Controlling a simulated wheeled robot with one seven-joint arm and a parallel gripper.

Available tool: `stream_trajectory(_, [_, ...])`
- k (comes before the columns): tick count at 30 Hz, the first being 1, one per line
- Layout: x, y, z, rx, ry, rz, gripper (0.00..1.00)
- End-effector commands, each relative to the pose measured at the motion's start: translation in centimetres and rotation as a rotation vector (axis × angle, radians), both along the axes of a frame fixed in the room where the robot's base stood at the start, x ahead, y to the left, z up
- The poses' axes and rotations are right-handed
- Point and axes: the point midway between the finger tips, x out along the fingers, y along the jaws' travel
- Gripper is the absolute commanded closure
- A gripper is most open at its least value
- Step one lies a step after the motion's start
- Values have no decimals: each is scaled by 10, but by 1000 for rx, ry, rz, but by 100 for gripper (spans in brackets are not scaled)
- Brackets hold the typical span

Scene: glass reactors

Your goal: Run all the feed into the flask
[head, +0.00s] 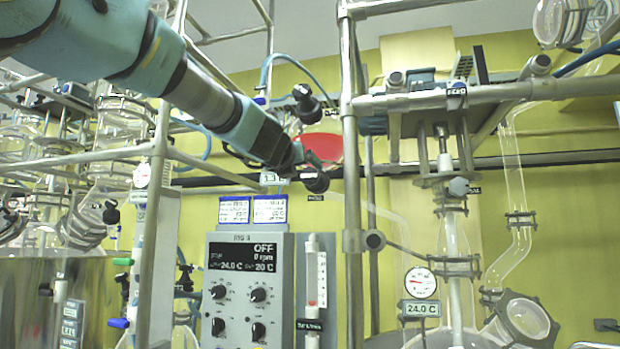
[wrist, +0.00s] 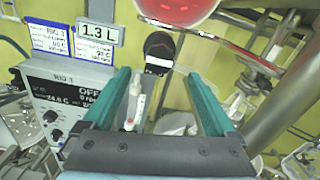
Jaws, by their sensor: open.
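A round vessel of red liquid (head: 325,148), taken as the feed, hangs behind my gripper in the head view. The wrist view shows its lower part (wrist: 178,8) at the top, beside a "1.3 L" readout (wrist: 100,33). A black knob (wrist: 158,48) sits just below it, between and slightly beyond my fingertips. My gripper (head: 308,160) is open, its teal fingers on either side of the knob's line and apart from it; it also shows in the wrist view (wrist: 160,74). A glass flask (head: 480,335) shows partly at the lower right; its bottom is out of frame.
The rig 3 control box (head: 248,285) reads OFF and 0 rpm, below my gripper. A metal post (head: 350,200) stands just right of my gripper. A dial gauge (head: 420,282) with a 24.0 C readout is by the flask. Frame rails (head: 85,158) cross at left.

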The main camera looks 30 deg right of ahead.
Motion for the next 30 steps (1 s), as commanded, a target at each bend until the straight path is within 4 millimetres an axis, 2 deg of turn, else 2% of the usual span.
stream_trajectory(9, [43, -40, -2, 2, 2, 3, 8])
stream_trajectory(15, [61, -57, -1, 0, 3, 2, 8])
stream_trajectory(28, [68, -62, -1, -1, 4, 2, 8])
stream_trajectory(30, [68, -62, -1, -1, 4, 2, 16])
